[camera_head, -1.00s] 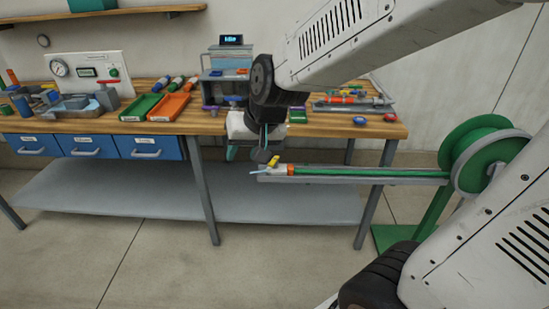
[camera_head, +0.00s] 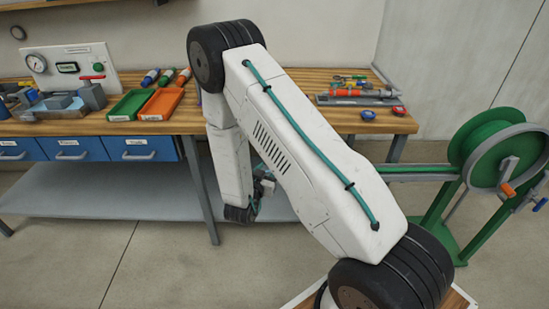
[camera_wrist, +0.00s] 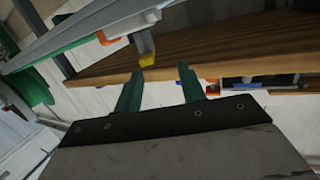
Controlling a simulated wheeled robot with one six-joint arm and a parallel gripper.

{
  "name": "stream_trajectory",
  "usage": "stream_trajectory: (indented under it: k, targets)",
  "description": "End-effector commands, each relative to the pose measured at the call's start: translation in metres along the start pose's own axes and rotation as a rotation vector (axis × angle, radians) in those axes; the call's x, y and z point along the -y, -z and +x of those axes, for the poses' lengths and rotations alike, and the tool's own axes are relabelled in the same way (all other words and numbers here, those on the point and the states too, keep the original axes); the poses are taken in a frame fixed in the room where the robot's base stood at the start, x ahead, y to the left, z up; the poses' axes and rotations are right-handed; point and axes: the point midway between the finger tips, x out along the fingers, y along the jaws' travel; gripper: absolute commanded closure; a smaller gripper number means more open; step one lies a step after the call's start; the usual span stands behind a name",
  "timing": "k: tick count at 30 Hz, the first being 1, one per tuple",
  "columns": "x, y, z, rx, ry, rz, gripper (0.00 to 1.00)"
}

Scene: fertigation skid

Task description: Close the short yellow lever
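A short yellow piece (camera_wrist: 148,61), which looks like the short yellow lever, shows in the wrist view on the end of a grey part, just beyond the left fingertip. A small gap seems to lie between them, but I cannot be sure of the depth. In the head view my arm hides the lever. My gripper (camera_wrist: 160,78) has its two teal fingers apart with nothing between them. In the head view the gripper is mostly hidden behind my arm.
The workbench (camera_head: 195,115) holds a green tray (camera_head: 130,104), an orange tray (camera_head: 161,103) and a gauge panel (camera_head: 70,66). A green hose reel (camera_head: 490,150) stands at the right. A long grey rail (camera_wrist: 130,30) crosses the wrist view close by. Floor is clear at front left.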

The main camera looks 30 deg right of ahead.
Motion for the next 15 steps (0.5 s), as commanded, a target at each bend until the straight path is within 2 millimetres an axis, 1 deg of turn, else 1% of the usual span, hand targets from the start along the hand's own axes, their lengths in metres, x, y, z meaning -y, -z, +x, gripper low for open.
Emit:
stream_trajectory:
  k: [1,3,5,8,11,15]
  targets:
    - [-0.008,-0.006,-0.001,-0.033,-0.013,-0.021,0.60]
    - [-0.016,-0.009,-0.003,-0.073,-0.029,-0.040,0.60]
    - [-0.019,-0.011,-0.003,-0.095,-0.035,-0.050,0.60]
    - [-0.023,-0.011,0.001,-0.114,-0.043,-0.056,0.60]
    - [-0.025,-0.009,0.014,-0.116,-0.047,-0.056,0.60]
    - [-0.026,-0.006,0.037,-0.116,-0.047,-0.055,0.60]
